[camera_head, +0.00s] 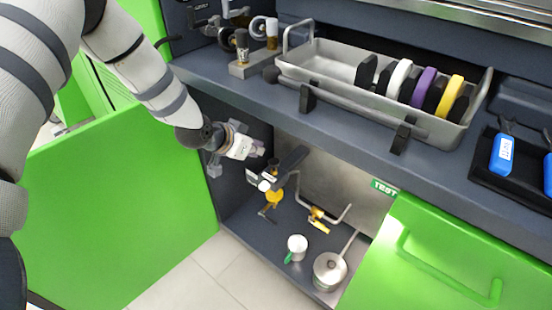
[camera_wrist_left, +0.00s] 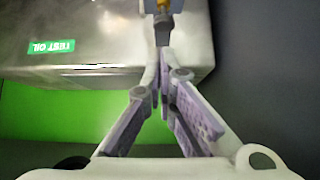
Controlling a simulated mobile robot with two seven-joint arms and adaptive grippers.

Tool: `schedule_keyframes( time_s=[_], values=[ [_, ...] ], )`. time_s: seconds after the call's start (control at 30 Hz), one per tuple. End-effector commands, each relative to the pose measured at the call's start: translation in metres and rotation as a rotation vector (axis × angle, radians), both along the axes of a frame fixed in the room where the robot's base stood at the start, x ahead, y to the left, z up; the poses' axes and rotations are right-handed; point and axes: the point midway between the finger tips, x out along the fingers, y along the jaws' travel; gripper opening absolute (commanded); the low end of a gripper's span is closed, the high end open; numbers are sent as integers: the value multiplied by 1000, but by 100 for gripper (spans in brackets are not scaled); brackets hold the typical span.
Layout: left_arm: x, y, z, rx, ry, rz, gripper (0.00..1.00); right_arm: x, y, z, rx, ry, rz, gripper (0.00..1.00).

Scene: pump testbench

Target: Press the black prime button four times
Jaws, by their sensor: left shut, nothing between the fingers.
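My left arm comes in from the left in the head view. Its gripper (camera_head: 258,151) is inside the open bay under the counter, just left of a dark block (camera_head: 292,160) above a yellow fitting. In the left wrist view the two fingers (camera_wrist_left: 163,62) meet at their tips and hold nothing. A gold and grey fitting (camera_wrist_left: 162,20) shows just beyond the tips. I cannot pick out the black prime button for sure in either view; it may be hidden by the gripper. Contact cannot be told. My right gripper is not in view.
A metal tank (camera_wrist_left: 100,30) with a green label is close beside the fingers. A white mug (camera_head: 297,246) and a steel pot (camera_head: 329,270) stand on the bay floor. The counter edge (camera_head: 340,130) overhangs the bay. Green doors stand left and right.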

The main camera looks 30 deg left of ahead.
Motion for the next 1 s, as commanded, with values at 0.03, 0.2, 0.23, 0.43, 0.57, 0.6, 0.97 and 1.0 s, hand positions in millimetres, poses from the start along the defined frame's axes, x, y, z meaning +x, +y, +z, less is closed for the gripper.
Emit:
schedule_keyframes(
  time_s=[0.03,0.2,0.23,0.43,0.57,0.6,0.97,1.0],
  values=[
    [2,1,1,2,-5,-1,0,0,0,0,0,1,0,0],
    [2,1,3,2,-5,-1,0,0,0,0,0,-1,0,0],
    [1,1,3,2,-5,-1,0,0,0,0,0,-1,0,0],
    [9,0,-10,2,-1,-2,0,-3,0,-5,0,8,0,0],
    [27,-2,-31,4,2,-2,0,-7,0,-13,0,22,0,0],
    [33,-2,-37,2,2,-2,0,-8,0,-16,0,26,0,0],
    [69,-6,-69,1,-1,-1,0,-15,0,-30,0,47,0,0],
    [70,-6,-70,1,-2,-1,0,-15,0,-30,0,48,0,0]
  ],
)
